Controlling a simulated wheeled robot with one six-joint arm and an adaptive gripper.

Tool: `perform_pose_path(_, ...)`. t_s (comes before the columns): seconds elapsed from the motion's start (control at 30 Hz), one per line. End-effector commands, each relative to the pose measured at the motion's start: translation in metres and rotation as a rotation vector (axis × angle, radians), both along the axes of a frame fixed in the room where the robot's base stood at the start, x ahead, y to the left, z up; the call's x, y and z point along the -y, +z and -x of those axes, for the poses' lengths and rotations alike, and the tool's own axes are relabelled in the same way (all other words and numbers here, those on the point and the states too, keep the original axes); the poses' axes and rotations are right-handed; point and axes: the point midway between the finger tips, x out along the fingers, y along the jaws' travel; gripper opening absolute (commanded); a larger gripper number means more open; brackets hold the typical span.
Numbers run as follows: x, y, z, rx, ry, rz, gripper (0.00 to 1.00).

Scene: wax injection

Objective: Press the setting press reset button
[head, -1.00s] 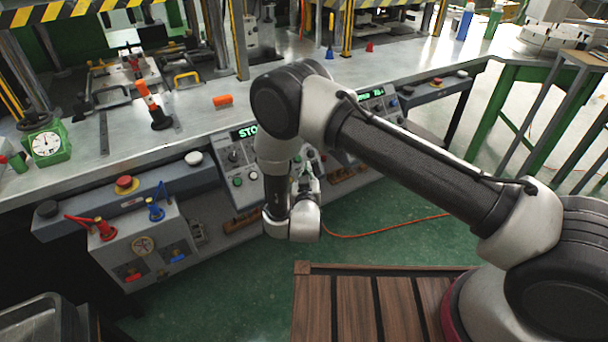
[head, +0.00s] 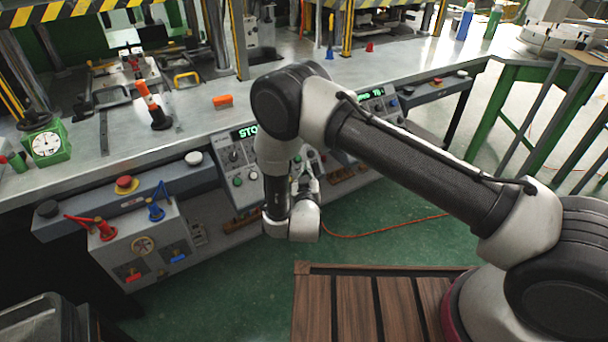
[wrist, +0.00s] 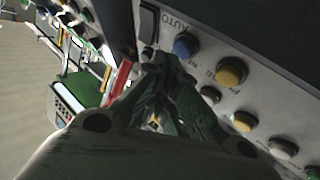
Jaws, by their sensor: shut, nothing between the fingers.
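A blue button (wrist: 185,45) sits on the grey control panel in the wrist view, with a partly covered label beside it that seems to begin "RE". My gripper (wrist: 163,66) is shut and empty. Its fingertips are at the panel face, just left of and below the blue button in the picture; I cannot tell whether they touch anything. In the head view the panel (head: 226,172) with a green lit display stands at the bench front. My arm covers part of it, and the blue button and fingertips cannot be made out there.
Yellow buttons (wrist: 231,72) and a black knob (wrist: 210,95) are close to the fingers. A red emergency button (head: 126,184) and a valve box (head: 150,245) are to the left. A second display panel (head: 375,105) is on the right. Green floor lies below.

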Motion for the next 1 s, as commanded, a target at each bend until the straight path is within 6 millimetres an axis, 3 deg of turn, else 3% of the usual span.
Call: perform_pose_path(1.0, -0.0042, -0.0071, -0.0066, -0.001, 0.000, 0.000, 0.00)
